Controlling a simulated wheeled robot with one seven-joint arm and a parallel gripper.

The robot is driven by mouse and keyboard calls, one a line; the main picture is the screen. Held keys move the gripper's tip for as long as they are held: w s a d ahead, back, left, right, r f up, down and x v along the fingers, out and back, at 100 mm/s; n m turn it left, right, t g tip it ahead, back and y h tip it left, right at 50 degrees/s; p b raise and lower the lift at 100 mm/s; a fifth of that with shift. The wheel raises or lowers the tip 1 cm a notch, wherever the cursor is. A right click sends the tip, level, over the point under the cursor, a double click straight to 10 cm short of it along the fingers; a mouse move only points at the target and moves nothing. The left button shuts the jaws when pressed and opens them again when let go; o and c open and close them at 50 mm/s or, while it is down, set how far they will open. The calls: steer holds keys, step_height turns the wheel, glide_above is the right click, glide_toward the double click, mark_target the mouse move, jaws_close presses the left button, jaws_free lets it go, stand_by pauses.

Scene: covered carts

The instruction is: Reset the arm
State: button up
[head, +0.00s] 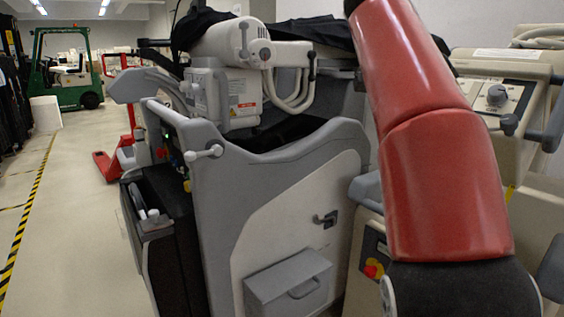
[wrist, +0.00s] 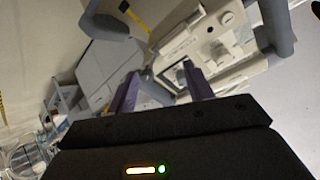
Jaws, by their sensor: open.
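My gripper (wrist: 160,95) shows in the wrist view with its two purple fingers spread apart. It is open, and nothing is visible between the fingers. Beyond them lies a light grey machine panel (wrist: 208,42), seen tilted. In the head view my red arm comes down across the right side, in front of the carts. The gripper itself is not visible in the head view.
A grey and white medical cart (head: 290,215), partly covered with black cloth (head: 310,30), stands close in front. Another machine (head: 500,95) is at the right, partly behind my arm. Free floor (head: 85,230) runs along the left toward a green forklift (head: 68,72).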

steer(key=s+d+f+n+y, duration=0.1)
steer(key=s+f+n+y, duration=0.4)
steer(key=f+n, duration=0.5)
steer(key=s+a+f+n+y, duration=0.1)
steer(key=s+a+f, duration=0.3)
steer(key=f, duration=0.5)
steer(key=s+a+f+n+y, duration=0.2)
steer(key=s+a+f+n, duration=0.2)
steer(key=s+f, duration=0.3)
steer(key=s+a+f+n+t+y, duration=0.1)
steer(key=s+a+f, duration=0.3)
steer(key=f, duration=0.7)
steer(key=shift+s+a+n+y, duration=0.2)
steer(key=shift+s+n+y, duration=0.1)
steer(key=shift+s+n, duration=0.6)
steer(key=shift+c, duration=0.4)
